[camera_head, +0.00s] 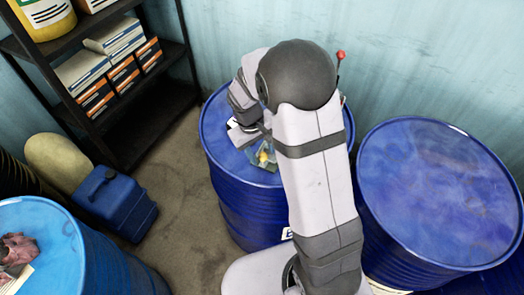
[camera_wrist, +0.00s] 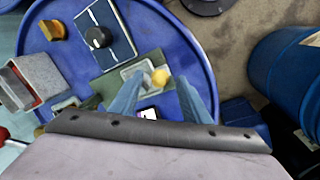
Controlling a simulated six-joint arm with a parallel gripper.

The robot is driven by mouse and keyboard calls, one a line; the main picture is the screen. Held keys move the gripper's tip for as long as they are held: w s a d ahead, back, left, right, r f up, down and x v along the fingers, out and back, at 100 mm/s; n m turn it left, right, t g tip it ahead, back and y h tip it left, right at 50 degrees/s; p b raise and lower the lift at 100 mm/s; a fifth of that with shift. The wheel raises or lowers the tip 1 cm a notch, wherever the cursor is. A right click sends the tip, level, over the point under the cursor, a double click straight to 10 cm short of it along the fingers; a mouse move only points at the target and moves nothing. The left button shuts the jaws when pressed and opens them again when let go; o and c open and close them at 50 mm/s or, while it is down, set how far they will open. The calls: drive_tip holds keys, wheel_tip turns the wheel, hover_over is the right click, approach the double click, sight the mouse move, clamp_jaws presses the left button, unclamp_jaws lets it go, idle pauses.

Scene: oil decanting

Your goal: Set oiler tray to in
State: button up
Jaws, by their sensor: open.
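A small grey-green tray-like piece with a round yellow part (camera_wrist: 160,76) on it lies on the blue drum top (camera_wrist: 200,45); I cannot tell for sure that it is the oiler tray. The yellow part also shows in the head view (camera_head: 263,156). My gripper (camera_wrist: 160,88) is open above this piece. Its two bluish fingers stand on either side, with the yellow part between them in the wrist view and nothing held. Whether the fingers touch the piece cannot be told. In the head view my arm hides most of the drum top.
On the same drum are a blue box with a black knob (camera_wrist: 98,37), a grey open box (camera_wrist: 38,76) and an orange-yellow block (camera_wrist: 53,30). A second drum (camera_head: 435,190) stands right, a third (camera_head: 35,225) at front left. A blue canister (camera_head: 113,200) and shelf (camera_head: 150,105) stand left.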

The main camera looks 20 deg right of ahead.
drive_tip(key=shift+f, duration=0.45)
clamp_jaws()
drive_tip(key=w+d+p, duration=0.1)
drive_tip(key=w+d, duration=0.4)
drive_tip(key=shift+w+d, duration=0.4)
drive_tip(key=shift+w+d+r, duration=0.1)
unclamp_jaws()
drive_tip(key=shift+d, duration=0.1)
